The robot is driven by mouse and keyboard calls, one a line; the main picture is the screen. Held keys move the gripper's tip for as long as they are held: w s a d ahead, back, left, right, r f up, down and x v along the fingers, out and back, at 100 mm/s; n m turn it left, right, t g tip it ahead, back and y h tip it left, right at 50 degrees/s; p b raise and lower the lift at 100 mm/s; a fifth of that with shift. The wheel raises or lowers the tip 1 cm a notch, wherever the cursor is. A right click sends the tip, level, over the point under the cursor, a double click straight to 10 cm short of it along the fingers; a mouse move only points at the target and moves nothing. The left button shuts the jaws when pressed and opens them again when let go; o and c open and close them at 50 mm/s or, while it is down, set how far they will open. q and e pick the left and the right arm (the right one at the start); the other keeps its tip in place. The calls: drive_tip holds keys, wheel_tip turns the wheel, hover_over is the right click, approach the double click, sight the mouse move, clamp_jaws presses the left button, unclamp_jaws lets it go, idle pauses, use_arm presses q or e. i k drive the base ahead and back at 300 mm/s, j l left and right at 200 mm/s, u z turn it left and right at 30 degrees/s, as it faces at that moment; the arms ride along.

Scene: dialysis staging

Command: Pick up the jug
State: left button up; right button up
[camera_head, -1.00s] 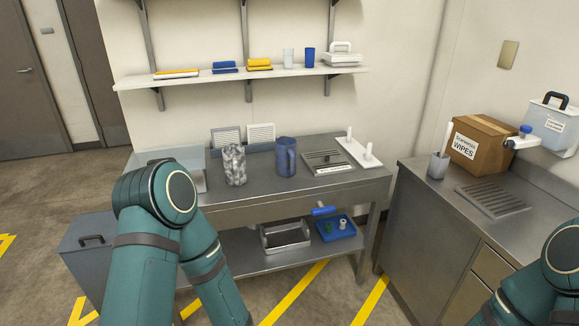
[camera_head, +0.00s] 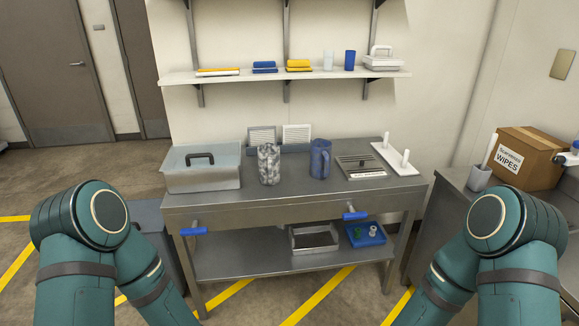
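The jug (camera_head: 320,158) is blue, with a handle on its side. It stands upright on the steel table, right of the middle of its top. A mottled grey-white container (camera_head: 268,164) stands to its left with a gap between them. My two teal arms show at the lower left and lower right, bent at rounded joints.
Blue handles (camera_head: 194,231) jut from the table front. A wall shelf (camera_head: 225,77) runs above; a carton (camera_head: 528,158) stands right.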

sight(320, 150)
drive_tip(key=z, duration=3.15)
drive_tip(key=j+u, duration=0.1)
drive_tip(key=u, duration=1.1)
drive_tip(key=i+j+u, duration=0.1)
drive_tip(key=u, duration=0.4)
drive_tip(key=i+u, duration=0.55)
drive_tip(key=u, duration=0.4)
